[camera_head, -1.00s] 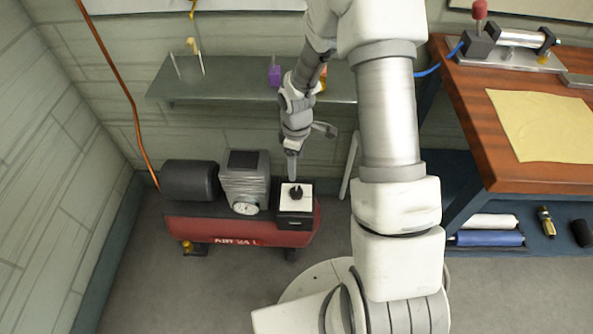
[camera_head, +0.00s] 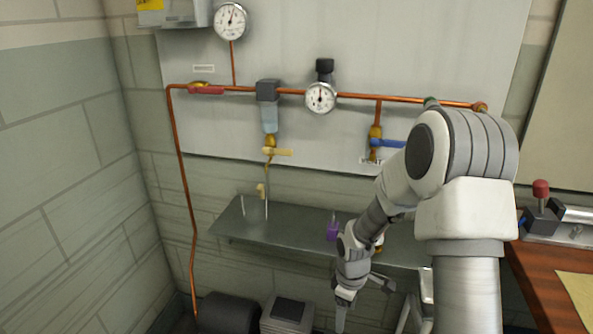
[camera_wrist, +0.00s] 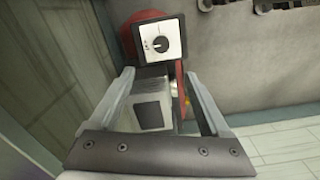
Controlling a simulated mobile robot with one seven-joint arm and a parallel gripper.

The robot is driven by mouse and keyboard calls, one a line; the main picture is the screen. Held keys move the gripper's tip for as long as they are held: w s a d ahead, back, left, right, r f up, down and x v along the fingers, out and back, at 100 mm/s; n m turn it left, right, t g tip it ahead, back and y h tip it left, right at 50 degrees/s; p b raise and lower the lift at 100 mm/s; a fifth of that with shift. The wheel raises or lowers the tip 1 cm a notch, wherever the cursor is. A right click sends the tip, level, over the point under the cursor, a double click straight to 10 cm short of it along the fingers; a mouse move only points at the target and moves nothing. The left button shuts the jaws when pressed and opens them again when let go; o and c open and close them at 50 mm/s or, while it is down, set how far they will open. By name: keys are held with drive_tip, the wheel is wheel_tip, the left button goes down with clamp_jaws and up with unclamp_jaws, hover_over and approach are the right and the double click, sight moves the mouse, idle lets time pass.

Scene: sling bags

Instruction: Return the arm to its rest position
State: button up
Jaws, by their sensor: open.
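My gripper (camera_head: 362,300) hangs in front of the wall shelf in the head view, near the bottom edge. In the wrist view its two fingers (camera_wrist: 156,78) are spread apart, with nothing held between them. Beyond the fingers is a black box with a white face and a dark round knob (camera_wrist: 158,44); the fingers appear apart from it. My arm reaches down from the right in a bent posture.
A steel shelf (camera_head: 285,230) behind the gripper carries a purple item (camera_head: 333,230). Copper pipe (camera_head: 350,97) with gauges and valves crosses the wall panel above. The compressor's dark cylinder (camera_head: 228,313) is below left. A wooden bench (camera_head: 535,285) stands at right.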

drive_tip(key=s+r+m+t, duration=0.1)
drive_tip(key=s+r+m, duration=0.2)
drive_tip(key=r, duration=0.6)
drive_tip(key=s+r+m+t, duration=0.1)
drive_tip(key=s+r+m, duration=0.1)
drive_tip(key=r, duration=0.8)
drive_tip(key=s+r+m+t, duration=0.4)
drive_tip(key=s+r+m, duration=0.2)
drive_tip(key=s+r, duration=0.8)
wheel_tip(320, 180, up, 13)
drive_tip(key=s+p, duration=0.1)
drive_tip(key=p, duration=1.5)
drive_tip(key=shift+s+a+r+g, duration=0.2)
drive_tip(key=shift+a+g, duration=0.1)
drive_tip(key=shift+a, duration=0.1)
